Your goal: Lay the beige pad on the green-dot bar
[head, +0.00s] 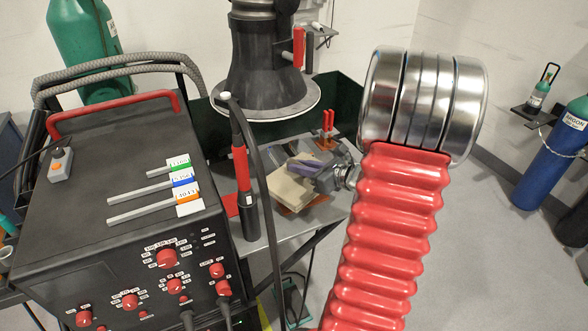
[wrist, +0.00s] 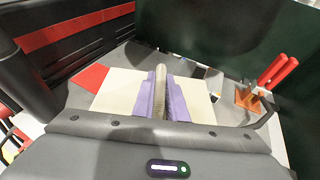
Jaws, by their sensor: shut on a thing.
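My gripper (head: 308,163) is over the small grey table. Its two purple fingers show in the wrist view (wrist: 162,98), shut on the beige pad (wrist: 161,82), a narrow upright strip between them. A wider cream slab (wrist: 120,88) lies beneath and on both sides of the fingers; it also shows in the head view (head: 288,188). I cannot tell whether the pad touches it. The green-marked bar (head: 158,173) lies on top of the dark machine, at the far end of a row of grey bars; its mark (head: 178,163) is at its right end.
Bars marked blue (head: 147,188) and orange (head: 140,213) lie nearer on the machine (head: 60,220). A red-and-black torch (head: 241,165) with a cable stands between machine and table. Red-handled tools (head: 327,125) stand behind my gripper. A dark green bin (head: 345,100) is behind the table.

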